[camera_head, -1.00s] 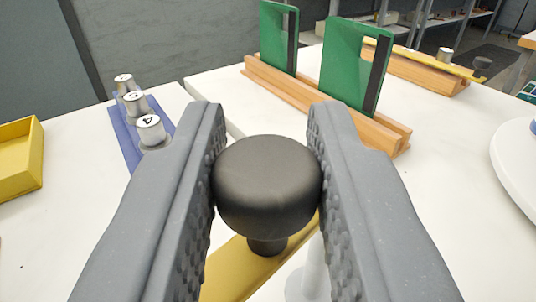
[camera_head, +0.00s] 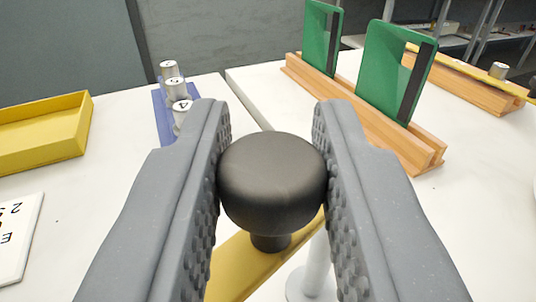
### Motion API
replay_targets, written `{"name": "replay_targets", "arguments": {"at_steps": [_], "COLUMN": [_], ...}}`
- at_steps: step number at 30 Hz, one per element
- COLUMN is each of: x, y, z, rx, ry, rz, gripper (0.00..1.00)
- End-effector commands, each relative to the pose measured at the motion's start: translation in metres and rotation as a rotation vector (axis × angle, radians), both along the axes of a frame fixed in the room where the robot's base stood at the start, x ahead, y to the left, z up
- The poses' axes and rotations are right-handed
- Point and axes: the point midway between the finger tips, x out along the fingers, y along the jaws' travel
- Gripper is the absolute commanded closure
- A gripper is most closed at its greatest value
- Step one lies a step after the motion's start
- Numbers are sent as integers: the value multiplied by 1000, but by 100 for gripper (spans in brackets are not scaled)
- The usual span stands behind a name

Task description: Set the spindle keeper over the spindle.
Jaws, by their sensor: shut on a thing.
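My gripper (camera_head: 272,185) is shut on a round black knob (camera_head: 272,180), one finger against each side. A short black stem under the knob meets a flat yellow bar (camera_head: 238,268), which I take to be the spindle keeper. The bar runs from lower left to upper right beneath the fingers. Its ends are partly hidden by the fingers and the frame edge. A pale upright post with a round foot (camera_head: 312,284) shows beside the bar, partly behind the right finger. I cannot tell whether it is the spindle or whether it touches the bar.
A yellow tray (camera_head: 45,150) lies at the left, with a white lettered card (camera_head: 14,235) nearer. A blue strip (camera_head: 161,115) bears numbered metal cylinders (camera_head: 175,90). Green plates (camera_head: 392,70) stand in a wooden rack (camera_head: 425,155). Another wooden rack (camera_head: 480,88) is behind.

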Motion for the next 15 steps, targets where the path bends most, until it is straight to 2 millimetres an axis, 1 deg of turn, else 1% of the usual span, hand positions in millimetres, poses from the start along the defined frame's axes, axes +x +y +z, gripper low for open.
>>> {"name": "replay_targets", "arguments": {"at_steps": [1, 2, 3, 11, 15], "x": [0, 0, 0, -1, -7], "y": [0, 0, 0, 1, 2], "z": [1, 1, 1, 0, 1], "rx": [1, 1, 1, 1, 1], "ry": [-2, -2, -1, -1, -1], "rz": [-1, -1, -1, 0, 1], "gripper": [67, 59, 56, 56, 56]}}
